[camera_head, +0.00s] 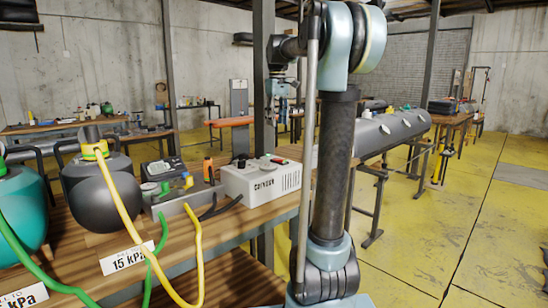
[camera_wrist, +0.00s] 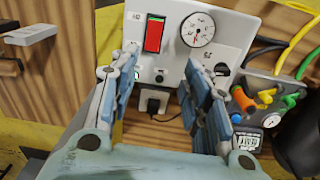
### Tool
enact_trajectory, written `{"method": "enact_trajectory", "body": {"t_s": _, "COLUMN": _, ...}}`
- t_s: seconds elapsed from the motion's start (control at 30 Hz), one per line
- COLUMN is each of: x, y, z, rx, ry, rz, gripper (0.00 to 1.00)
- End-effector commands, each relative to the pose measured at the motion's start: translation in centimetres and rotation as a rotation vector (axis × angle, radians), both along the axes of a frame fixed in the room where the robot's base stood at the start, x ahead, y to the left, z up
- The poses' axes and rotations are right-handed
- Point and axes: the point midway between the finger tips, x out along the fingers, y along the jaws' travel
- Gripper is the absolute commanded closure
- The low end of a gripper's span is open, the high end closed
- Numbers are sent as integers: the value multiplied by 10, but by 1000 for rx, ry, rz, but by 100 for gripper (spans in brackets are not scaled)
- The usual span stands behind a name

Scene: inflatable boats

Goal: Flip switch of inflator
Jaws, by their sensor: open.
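The inflator (camera_head: 262,182) is a white box on the wooden table in the head view. In the wrist view, its white front panel (camera_wrist: 225,32) carries a red rocker switch (camera_wrist: 154,35) in a dark frame and a round dial gauge (camera_wrist: 198,29). My gripper (camera_wrist: 158,65) is open and empty, its two blue-grey fingers spread in front of the panel. The switch shows beyond and between the fingertips, nearer the left one. I cannot tell whether the fingers touch the panel. In the head view my gripper (camera_head: 281,88) shows small, above the inflator.
A black plug (camera_wrist: 153,103) sits below the panel between the fingers. A grey valve block (camera_wrist: 262,100) with coloured taps stands right of it. Yellow and green hoses (camera_head: 128,200) and dark and teal tanks (camera_head: 103,190) crowd the table's left. The yellow floor at right is open.

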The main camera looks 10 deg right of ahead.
Motion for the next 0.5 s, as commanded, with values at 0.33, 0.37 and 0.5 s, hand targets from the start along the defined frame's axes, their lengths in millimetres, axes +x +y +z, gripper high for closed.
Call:
{"method": "enact_trajectory", "body": {"t_s": 0.33, "x": 35, "y": 6, "z": 13, "rx": -1, "ry": 17, "rz": 54, "gripper": 57}}
{"method": "enact_trajectory", "body": {"t_s": 0.37, "x": 36, "y": 6, "z": 11, "rx": -1, "ry": 17, "rz": 54, "gripper": 57}}
{"method": "enact_trajectory", "body": {"t_s": 0.5, "x": 35, "y": 6, "z": -4, "rx": -1, "ry": 17, "rz": 54, "gripper": 57}}
